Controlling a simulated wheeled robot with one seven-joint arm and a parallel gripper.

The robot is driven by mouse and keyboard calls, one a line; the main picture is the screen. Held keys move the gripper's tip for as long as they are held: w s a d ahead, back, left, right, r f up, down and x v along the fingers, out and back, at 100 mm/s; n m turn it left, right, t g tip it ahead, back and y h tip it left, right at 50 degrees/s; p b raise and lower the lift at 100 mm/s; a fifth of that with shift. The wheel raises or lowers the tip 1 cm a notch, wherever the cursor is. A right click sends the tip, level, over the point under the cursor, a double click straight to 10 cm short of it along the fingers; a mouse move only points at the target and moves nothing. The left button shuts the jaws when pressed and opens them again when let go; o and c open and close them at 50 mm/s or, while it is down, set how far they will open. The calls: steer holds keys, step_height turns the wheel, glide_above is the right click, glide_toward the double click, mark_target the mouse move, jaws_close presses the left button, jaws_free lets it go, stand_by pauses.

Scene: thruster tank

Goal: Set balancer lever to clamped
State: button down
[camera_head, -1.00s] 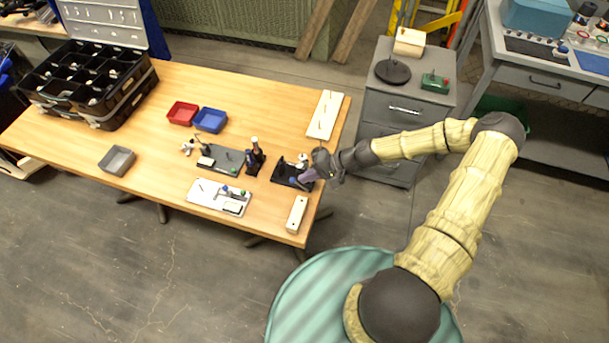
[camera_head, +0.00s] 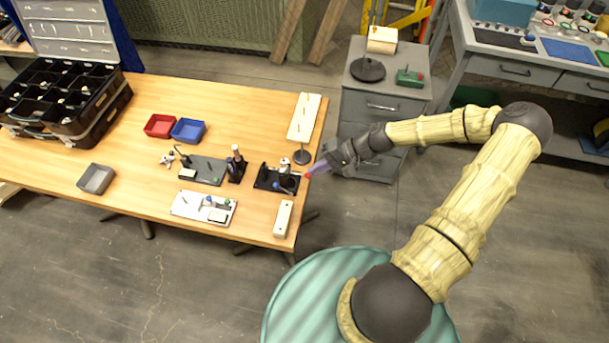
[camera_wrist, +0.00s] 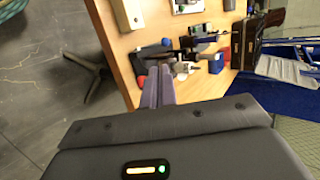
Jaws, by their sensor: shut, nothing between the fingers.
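The black-based device (camera_head: 268,180), which I take to be the balancer, stands near the table's right edge with a silver-white part (camera_head: 285,165) on top and a blue knob low at its front. A small red knob (camera_head: 307,175) sits at its right side, by my fingertips; it also shows in the wrist view (camera_wrist: 141,80). I cannot tell the lever's setting. My gripper (camera_head: 313,171) is shut and empty, its purple-grey fingers (camera_wrist: 158,85) pointing at the device from the right. Whether a fingertip touches the red knob is unclear.
A dark round disc (camera_head: 302,157) lies just behind the fingertips. A white block (camera_head: 283,218) is in front, and a white pegged board (camera_head: 304,118) behind. Other fixtures (camera_head: 204,170) stand left. A grey drawer cabinet (camera_head: 360,115) stands beyond the table's right edge.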

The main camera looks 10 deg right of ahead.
steer(key=v, duration=0.4)
steer(key=shift+d, duration=0.1)
steer(key=c, duration=2.1)
jaws_free()
